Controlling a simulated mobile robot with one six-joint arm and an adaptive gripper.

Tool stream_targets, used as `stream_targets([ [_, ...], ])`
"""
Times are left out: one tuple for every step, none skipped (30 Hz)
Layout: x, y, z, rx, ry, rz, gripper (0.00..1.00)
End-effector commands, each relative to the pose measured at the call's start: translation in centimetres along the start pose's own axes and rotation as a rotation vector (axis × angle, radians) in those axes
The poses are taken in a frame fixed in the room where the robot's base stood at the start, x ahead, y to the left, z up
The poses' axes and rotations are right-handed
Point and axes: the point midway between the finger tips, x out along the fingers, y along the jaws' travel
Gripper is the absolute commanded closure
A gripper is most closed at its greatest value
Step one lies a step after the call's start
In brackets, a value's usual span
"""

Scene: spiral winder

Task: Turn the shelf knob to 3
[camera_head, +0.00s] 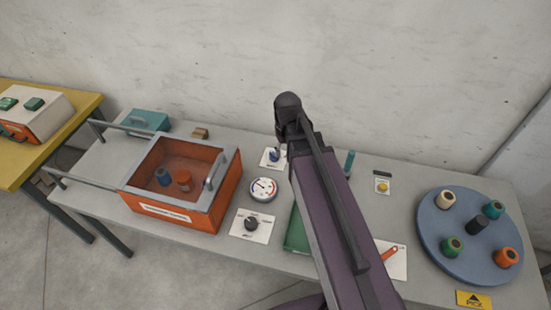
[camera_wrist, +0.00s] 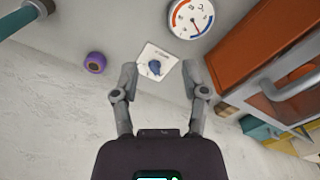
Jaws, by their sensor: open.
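A small blue knob (camera_wrist: 154,67) on a white plate (camera_wrist: 165,54) is in the wrist view, between and beyond my fingertips. It also shows in the head view near the back of the table (camera_head: 274,155), partly beside my arm. A black knob (camera_head: 251,223) on a larger white plate with marks stands nearer the front. The lettering is too small to tell which one is the shelf knob. My gripper (camera_wrist: 160,72) is open and empty, its fingers either side of the blue knob's plate. My arm hides the gripper in the head view.
A round gauge (camera_head: 263,189) lies between the two knobs. An orange box (camera_head: 171,216) with a handle stands to the left. A purple round piece (camera_wrist: 95,62) lies near the blue knob in the wrist view. A blue turntable (camera_head: 440,245) with several spools is at right.

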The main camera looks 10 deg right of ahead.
Motion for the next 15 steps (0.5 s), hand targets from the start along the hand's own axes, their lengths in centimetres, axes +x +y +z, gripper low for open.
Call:
stream_targets([
  [1.8, 0.4, -2.6, -0.037, 0.000, 0.000, 0.43],
  [2.3, 0.6, -3.7, -0.061, 0.000, 0.000, 0.43],
  [3.0, 0.8, -5.1, -0.095, 0.000, 0.000, 0.43],
  [3.6, 1.0, -6.2, -0.121, 0.000, 0.000, 0.43],
  [4.1, 1.2, -7.3, -0.147, 0.000, 0.000, 0.43],
  [4.8, 1.4, -8.7, -0.183, 0.000, 0.000, 0.43],
  [5.4, 1.6, -9.7, -0.209, 0.000, 0.000, 0.43],
  [5.8, 1.8, -10.7, -0.234, 0.000, -0.001, 0.43],
  [6.5, 2.0, -12.0, -0.267, 0.000, -0.001, 0.43],
  [6.9, 2.1, -12.8, -0.290, 0.000, -0.001, 0.43],
  [7.2, 2.2, -13.6, -0.313, 0.000, -0.001, 0.43],
  [7.7, 2.4, -14.6, -0.339, 0.000, -0.001, 0.43],
  [8.0, 2.5, -15.2, -0.356, 0.000, -0.001, 0.43],
  [8.2, 2.6, -15.8, -0.373, 0.001, -0.001, 0.43],
  [8.5, 2.7, -16.4, -0.391, 0.001, -0.001, 0.43],
])
